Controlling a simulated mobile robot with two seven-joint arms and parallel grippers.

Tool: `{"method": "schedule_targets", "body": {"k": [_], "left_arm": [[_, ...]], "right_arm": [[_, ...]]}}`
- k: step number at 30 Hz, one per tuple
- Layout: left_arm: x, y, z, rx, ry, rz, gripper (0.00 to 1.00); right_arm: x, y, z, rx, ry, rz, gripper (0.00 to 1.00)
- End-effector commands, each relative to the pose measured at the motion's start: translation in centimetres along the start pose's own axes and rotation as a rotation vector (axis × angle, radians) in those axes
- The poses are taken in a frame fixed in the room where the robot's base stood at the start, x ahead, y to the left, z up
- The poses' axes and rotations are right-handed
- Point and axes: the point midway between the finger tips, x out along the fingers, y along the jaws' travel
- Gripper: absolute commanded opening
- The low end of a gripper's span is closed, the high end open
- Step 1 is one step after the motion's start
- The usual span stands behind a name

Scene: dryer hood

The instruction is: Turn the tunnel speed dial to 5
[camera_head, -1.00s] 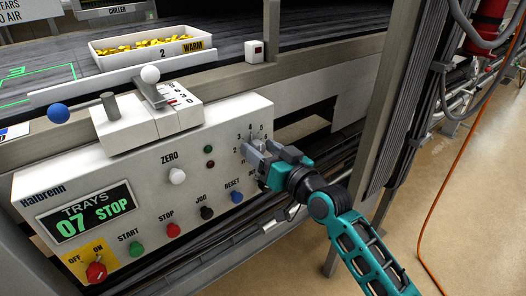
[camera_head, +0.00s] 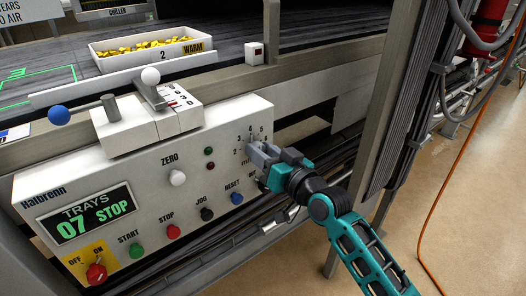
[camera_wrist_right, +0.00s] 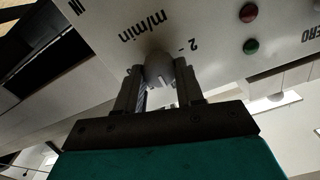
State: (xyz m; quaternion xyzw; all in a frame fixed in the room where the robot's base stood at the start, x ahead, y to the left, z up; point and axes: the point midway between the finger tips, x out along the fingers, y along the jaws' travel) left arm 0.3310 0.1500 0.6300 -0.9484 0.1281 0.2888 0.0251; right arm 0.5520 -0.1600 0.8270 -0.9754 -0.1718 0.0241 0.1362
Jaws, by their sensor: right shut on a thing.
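The tunnel speed dial (camera_wrist_right: 159,66) is a grey rounded knob on the pale control panel (camera_head: 110,180). In the right wrist view it sits between the two fingers of my right gripper (camera_wrist_right: 161,82), with "m/min" and a 2 printed beside it. In the head view my right gripper (camera_head: 262,153) is at the panel's right end and mostly hides the dial. Numbers from 2 to 6 show in an arc above and left of the fingers. I cannot tell which number the dial points to. My left gripper is out of view.
Left of the dial are the RESET button (camera_head: 237,198), the JOG button (camera_head: 207,214) and the white ZERO knob (camera_head: 178,178). A display (camera_head: 87,214) reads "TRAYS 07 STOP". A lever box (camera_head: 150,120) stands on top. Open floor lies to the right.

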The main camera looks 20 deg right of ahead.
Motion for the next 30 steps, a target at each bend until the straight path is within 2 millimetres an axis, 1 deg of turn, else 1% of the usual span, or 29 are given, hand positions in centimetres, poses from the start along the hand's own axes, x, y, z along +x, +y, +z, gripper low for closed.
{"method": "schedule_targets", "body": {"k": [8, 18, 24, 30], "left_arm": [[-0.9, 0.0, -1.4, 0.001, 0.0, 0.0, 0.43], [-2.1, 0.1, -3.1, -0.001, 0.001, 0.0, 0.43], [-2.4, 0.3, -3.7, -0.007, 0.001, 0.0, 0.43], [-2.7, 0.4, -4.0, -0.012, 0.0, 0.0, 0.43]], "right_arm": [[0.0, 0.0, -0.3, 0.131, -0.001, 0.001, 0.07], [0.0, 0.1, -0.2, 0.415, -0.001, 0.001, 0.07], [0.0, 0.2, -0.1, 0.569, 0.0, 0.001, 0.07], [0.0, 0.2, -0.1, 0.681, 0.002, 0.0, 0.07]]}}
